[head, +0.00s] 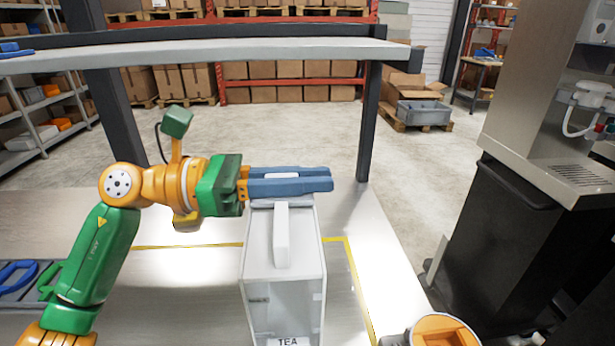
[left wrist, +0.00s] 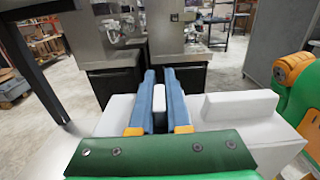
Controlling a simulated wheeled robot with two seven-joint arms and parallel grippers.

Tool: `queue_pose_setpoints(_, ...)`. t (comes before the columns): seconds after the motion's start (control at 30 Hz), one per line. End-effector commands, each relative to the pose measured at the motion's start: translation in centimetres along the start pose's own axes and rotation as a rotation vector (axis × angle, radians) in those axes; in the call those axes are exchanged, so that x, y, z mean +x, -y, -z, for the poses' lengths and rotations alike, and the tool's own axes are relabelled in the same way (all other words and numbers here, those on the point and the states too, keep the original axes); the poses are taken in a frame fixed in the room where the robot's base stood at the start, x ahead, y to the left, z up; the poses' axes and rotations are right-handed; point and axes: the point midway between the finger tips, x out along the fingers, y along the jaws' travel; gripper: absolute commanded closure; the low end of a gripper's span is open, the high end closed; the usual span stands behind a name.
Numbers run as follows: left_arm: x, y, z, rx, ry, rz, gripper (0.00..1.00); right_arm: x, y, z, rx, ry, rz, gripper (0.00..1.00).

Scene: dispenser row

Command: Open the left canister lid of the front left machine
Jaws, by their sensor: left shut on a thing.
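A white canister box (head: 257,268) with a clear front and a "TEA" label stands on the table in the head view. Its white top carries a long raised bar (head: 281,240), which also shows at the right in the left wrist view (left wrist: 240,106). My left gripper (head: 325,179) lies level across the far end of the box top. Its blue fingers are shut on a small white tab (left wrist: 159,98), seen between them in the left wrist view. I cannot tell whether the lid is raised.
The table (head: 200,270) has yellow line markings around the box. A grey shelf beam (head: 200,55) crosses behind it on dark posts. A blue-handled item (head: 18,275) lies at the left. A steel machine above a black cabinet (head: 490,240) stands at the right.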

Motion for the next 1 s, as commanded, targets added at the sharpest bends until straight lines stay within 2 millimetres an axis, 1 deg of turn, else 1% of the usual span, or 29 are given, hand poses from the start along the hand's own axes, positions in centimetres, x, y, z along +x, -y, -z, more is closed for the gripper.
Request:
queue_pose_setpoints(0.27, 0.0, -0.3, -1.2, -0.127, 0.0, -0.002, 1.0, -1.7, -0.1, 0.1, 0.0, 0.0, 0.0, 0.5)
queue_pose_setpoints(0.57, 0.0, -1.1, -2.9, -0.399, -0.001, -0.001, 1.0, -4.7, -0.1, 0.4, 0.0, 0.001, 0.0, 0.5)
queue_pose_setpoints(1.0, 0.0, -3.1, -4.6, -0.818, 0.001, -0.002, 1.0, -9.3, -0.2, 0.8, 0.0, 0.001, 0.0, 0.5)
